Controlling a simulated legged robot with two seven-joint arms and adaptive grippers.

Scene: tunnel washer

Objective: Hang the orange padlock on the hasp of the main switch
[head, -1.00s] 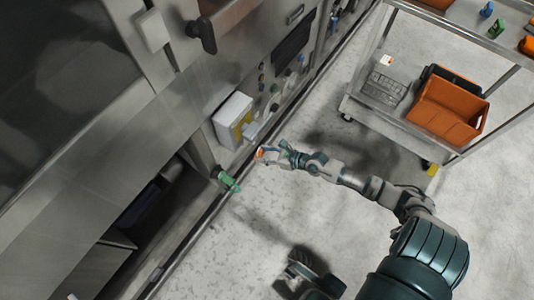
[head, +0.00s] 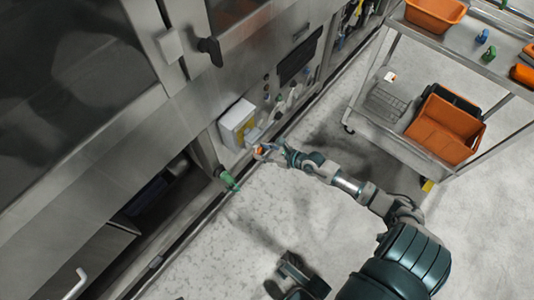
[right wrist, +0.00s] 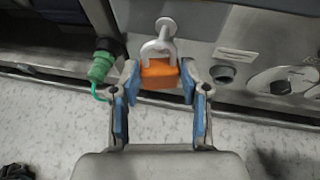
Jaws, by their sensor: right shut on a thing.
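The orange padlock (right wrist: 158,75) is held between the fingertips of my right gripper (right wrist: 159,82), its pale shackle (right wrist: 158,50) pointing up and away toward the panel. The padlock also shows small in the head view (head: 259,152), with my right gripper (head: 266,152) close to the machine's face. A pale round disc on a stem (right wrist: 166,26) shows just behind the shackle. It may be part of the main switch's hasp. The shackle overlaps it in the picture; I cannot tell whether they touch or are linked.
A green plug (right wrist: 101,66) with a green cord sticks out left of the gripper. A white and yellow box (head: 236,122) is on the machine. A cart with an orange bin (head: 440,130) stands right.

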